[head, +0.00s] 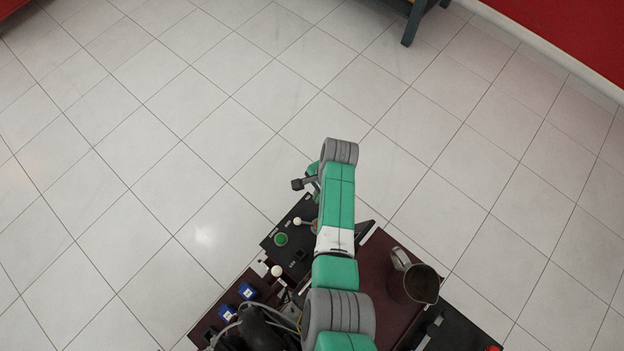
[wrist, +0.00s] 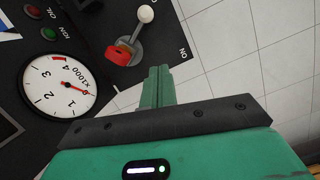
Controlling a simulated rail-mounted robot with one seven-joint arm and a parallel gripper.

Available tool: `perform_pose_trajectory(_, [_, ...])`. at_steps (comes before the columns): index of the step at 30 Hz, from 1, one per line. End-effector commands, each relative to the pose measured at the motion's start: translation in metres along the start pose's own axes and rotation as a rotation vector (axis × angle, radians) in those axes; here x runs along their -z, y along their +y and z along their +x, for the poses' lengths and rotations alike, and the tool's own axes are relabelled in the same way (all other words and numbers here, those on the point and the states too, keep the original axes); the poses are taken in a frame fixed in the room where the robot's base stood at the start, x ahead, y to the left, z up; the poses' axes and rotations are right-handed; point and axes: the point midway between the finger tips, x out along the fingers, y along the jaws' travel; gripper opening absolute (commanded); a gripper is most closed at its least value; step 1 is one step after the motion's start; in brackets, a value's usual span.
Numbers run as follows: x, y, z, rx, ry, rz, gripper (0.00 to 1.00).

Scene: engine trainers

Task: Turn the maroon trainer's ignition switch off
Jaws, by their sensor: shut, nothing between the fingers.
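The maroon trainer (head: 381,257) stands at the bottom of the head view, partly hidden by my arm. Its black panel (head: 270,243) is at the upper left. In the wrist view a switch lever with a white ball tip (wrist: 146,14) and a red piece (wrist: 118,55) at its base sits near an ON label (wrist: 183,53). I cannot read a label naming this switch. The lever leans toward the top of the picture. A green lamp marked IGN (wrist: 48,33) is nearby. My gripper (wrist: 158,74) is shut and empty, just below the switch in the picture, apparently apart from it.
A dial gauge (wrist: 58,87) and a red OIL lamp (wrist: 33,12) are on the panel. A metal pitcher (head: 415,284) stands on the trainer, right of my arm. Blue parts (head: 248,291) and cables lie at the lower left. The tiled floor (head: 190,130) beyond is clear.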

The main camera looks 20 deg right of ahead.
Motion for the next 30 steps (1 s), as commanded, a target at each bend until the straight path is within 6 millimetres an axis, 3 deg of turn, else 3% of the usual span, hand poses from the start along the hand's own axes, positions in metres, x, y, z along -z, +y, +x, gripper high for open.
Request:
perform_pose_trajectory(3, [-0.001,-0.001,-0.027,0.002,0.001,0.001,0.0])
perform_pose_trajectory(9, [0.0,-0.001,-0.045,0.0,0.0,0.0,0.0])
perform_pose_trajectory(30, [0.0,-0.001,-0.048,0.001,0.001,0.0,0.0])
